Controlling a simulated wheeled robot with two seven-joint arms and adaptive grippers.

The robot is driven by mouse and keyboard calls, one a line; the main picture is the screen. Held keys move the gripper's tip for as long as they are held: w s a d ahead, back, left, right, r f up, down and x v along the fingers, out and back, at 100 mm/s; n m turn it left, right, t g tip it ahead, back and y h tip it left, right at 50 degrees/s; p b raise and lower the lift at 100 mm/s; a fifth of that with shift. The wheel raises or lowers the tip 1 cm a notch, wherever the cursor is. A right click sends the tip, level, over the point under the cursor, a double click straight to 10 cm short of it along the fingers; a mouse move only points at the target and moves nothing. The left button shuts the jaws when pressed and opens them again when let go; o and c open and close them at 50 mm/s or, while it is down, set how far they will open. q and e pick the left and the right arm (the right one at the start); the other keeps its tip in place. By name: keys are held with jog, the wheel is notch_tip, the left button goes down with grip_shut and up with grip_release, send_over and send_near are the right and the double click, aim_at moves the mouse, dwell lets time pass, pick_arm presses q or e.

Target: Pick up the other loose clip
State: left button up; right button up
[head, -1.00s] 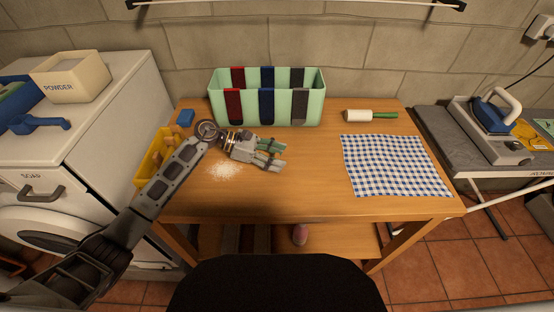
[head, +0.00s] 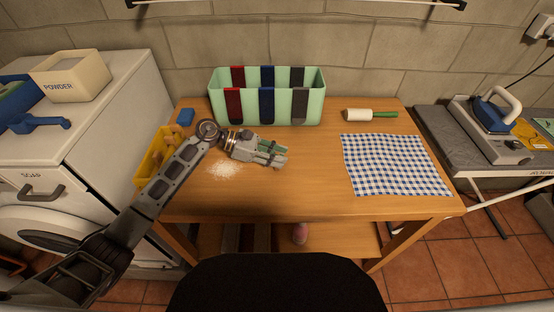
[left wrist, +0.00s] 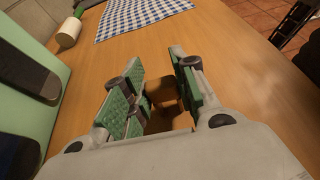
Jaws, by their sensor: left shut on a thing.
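My left gripper (head: 281,157) is low over the wooden table (head: 310,180), in front of the green box. Its green-padded fingers are shut on a brown clip (left wrist: 160,88), which shows between them in the left wrist view. Most of the clip is hidden by the fingers, and in the head view I cannot make it out. A yellow basket (head: 148,170) with brownish pieces in it stands at the table's left edge, partly behind my left arm. My right gripper is not in view.
A green box (head: 310,108) with red, blue and dark grey straps stands at the back. A white roller with a green handle (head: 358,116) and a checked cloth (head: 395,165) lie to the right. The table's middle is clear.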

pick_arm(q)
jog(key=shift+r, duration=0.1)
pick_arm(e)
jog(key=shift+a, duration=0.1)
pick_arm(q)
jog(key=shift+r, duration=0.45)
notch_tip(320, 180, up, 27)
jog(key=b, duration=0.1)
jog(key=shift+b, duration=0.3)
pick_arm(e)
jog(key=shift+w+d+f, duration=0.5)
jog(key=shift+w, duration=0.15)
